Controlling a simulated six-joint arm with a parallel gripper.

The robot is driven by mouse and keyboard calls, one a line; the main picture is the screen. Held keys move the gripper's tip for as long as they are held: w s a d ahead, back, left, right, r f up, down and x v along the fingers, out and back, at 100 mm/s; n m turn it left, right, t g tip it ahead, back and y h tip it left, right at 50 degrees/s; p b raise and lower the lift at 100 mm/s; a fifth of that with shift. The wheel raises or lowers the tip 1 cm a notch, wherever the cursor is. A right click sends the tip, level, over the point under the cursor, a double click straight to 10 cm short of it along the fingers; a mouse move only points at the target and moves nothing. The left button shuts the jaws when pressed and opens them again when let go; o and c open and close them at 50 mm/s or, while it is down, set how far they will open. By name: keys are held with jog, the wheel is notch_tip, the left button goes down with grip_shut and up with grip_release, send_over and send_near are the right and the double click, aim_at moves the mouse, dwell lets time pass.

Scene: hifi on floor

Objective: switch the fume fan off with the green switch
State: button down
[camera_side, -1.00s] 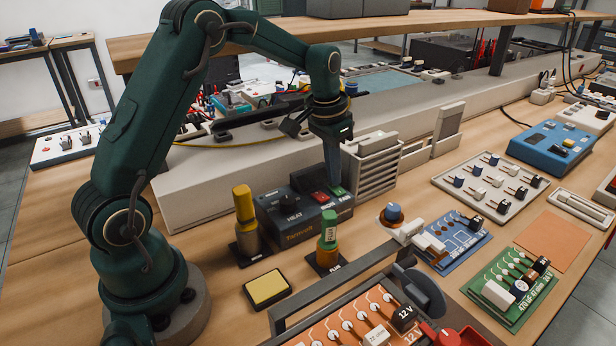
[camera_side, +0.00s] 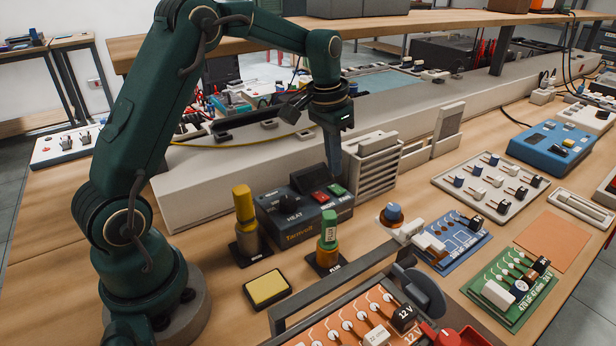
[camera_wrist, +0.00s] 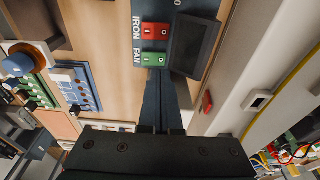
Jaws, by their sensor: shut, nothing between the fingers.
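The station box (camera_side: 290,228) has a dark front with a HEAT knob (camera_side: 289,203), a red IRON switch (camera_side: 320,196) and the green FAN switch (camera_side: 338,189). In the wrist view the green switch (camera_wrist: 154,59) lies beside the red switch (camera_wrist: 154,30); both carry I and O marks. I cannot tell for sure which side of the green switch is pressed down. My gripper (camera_side: 335,178) is shut and empty, pointing down just above the green switch. Its fingertips (camera_wrist: 160,76) show next to the switch's edge in the wrist view, seemingly apart from it.
A slatted grey holder (camera_side: 375,168) stands close to the right of my gripper. A yellow-topped post (camera_side: 244,208) and a green-topped post (camera_side: 329,230) stand near the box. A yellow sponge (camera_side: 267,287) lies in front. A long grey ledge (camera_side: 210,185) runs behind.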

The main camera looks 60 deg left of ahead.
jog(key=shift+r, duration=2.05)
notch_tip(320, 180, up, 7)
jog(key=m+t, duration=0.1)
jog(key=t, duration=0.1)
send_over(334, 187)
jog(key=s+d, duration=0.4)
jog(key=s+d+r+t, duration=0.1)
jog(key=s+d+r, duration=0.15)
jog(key=s, duration=0.35)
jog(key=s+d+f, duration=0.2)
jog(key=s+f, duration=0.5)
jog(key=s, duration=0.3)
jog(key=shift+s+d+f+n+t, duration=0.2)
jog(key=shift+s+d+n+t, duration=0.1)
jog(key=shift+d+n+t, duration=0.1)
